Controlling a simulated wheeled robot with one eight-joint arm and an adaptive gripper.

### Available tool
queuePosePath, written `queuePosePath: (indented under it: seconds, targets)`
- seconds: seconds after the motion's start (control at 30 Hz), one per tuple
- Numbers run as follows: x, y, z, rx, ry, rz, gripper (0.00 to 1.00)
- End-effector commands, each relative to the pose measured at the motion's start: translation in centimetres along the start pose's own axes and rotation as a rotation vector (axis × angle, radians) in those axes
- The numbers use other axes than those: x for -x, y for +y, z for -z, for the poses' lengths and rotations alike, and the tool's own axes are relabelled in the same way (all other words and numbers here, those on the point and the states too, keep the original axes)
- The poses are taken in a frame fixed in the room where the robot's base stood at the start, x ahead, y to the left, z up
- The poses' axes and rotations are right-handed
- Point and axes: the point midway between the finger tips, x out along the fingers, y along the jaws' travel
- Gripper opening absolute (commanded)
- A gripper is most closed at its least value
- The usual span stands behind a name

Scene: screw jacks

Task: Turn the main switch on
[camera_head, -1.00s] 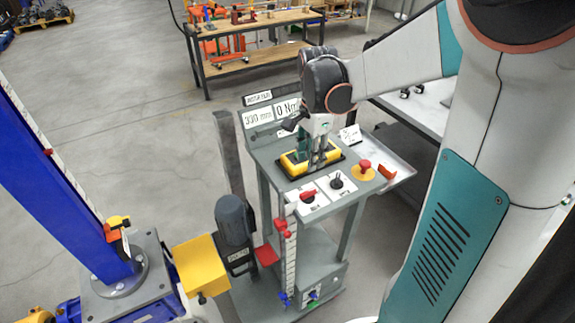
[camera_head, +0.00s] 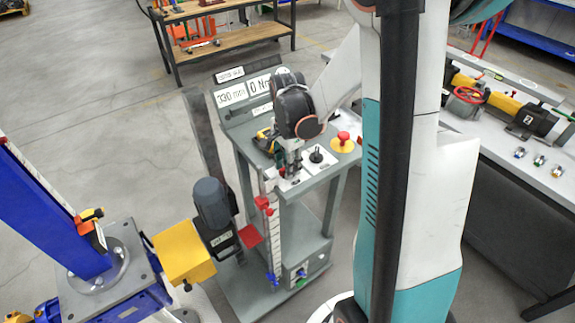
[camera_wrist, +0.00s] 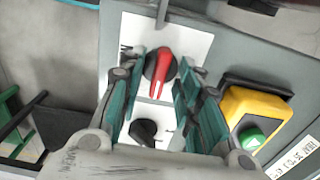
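The main switch, a red rotary handle on a black round base, shows in the wrist view (camera_wrist: 159,67) on a white plate. Its handle is slightly tilted from the plate's long direction. My gripper (camera_wrist: 160,84) is open, with one teal finger on each side of the red handle; I cannot tell whether either touches it. In the head view my gripper (camera_head: 290,170) points down over the panel's front left corner and mostly hides the switch. A black rotary knob (camera_wrist: 146,130) sits below the red handle in the wrist view, partly between the fingers.
A yellow box with a green button (camera_wrist: 251,138) is beside my right finger in the wrist view. A red mushroom button on yellow (camera_head: 343,139) sits right of the black knob. A grey motor (camera_head: 211,203) and a yellow block (camera_head: 183,252) stand left of the panel stand.

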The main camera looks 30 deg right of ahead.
Motion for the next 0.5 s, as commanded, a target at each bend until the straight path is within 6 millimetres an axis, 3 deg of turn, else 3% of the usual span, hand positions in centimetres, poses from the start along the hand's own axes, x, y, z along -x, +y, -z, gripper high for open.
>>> queuePosePath:
  seconds: [0.2,0.37,0.5]
  targets:
    - [-0.01,0.01,-0.01,0.0,0.0,0.0,0.32]
    - [0.0,0.01,0.0,0.0,0.0,0.0,0.0]
    - [0.01,0.01,0.0,0.0,0.0,0.0,0.0]
